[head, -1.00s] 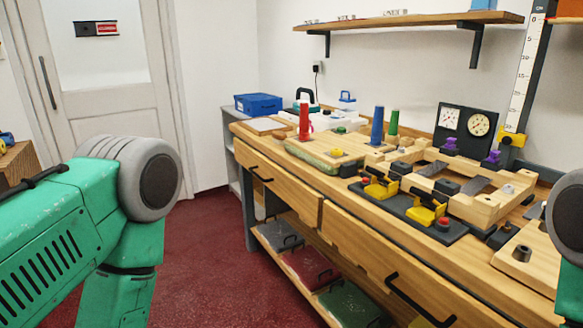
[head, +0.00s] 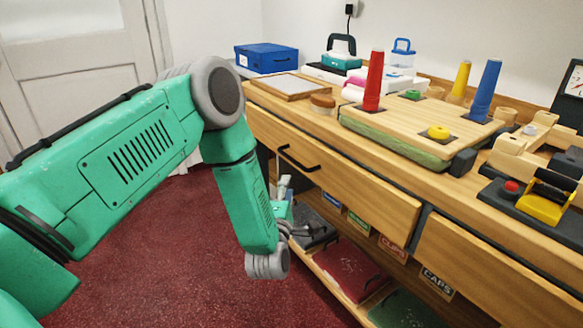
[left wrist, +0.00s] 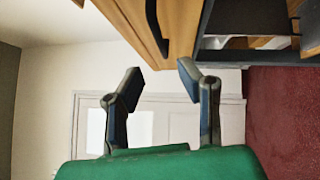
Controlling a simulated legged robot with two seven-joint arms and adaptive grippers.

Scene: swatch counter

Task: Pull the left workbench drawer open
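The left workbench drawer (head: 355,185) has a wooden front that sits flush under the bench top, so it looks closed. Its black bar handle (head: 298,160) is near the left end of the front. The handle (left wrist: 156,28) also shows at the top of the left wrist view, on the wooden drawer front (left wrist: 182,22). My left gripper (head: 299,208) is below and in front of the handle, apart from it. In the left wrist view its two fingers (left wrist: 161,73) are spread with nothing between them. My right gripper is out of view.
The workbench top (head: 290,109) carries a blue box (head: 266,58), a red cone (head: 373,80) and a board. The right drawer (head: 490,262) is beside the left one. Red floor (head: 150,250) is clear in front.

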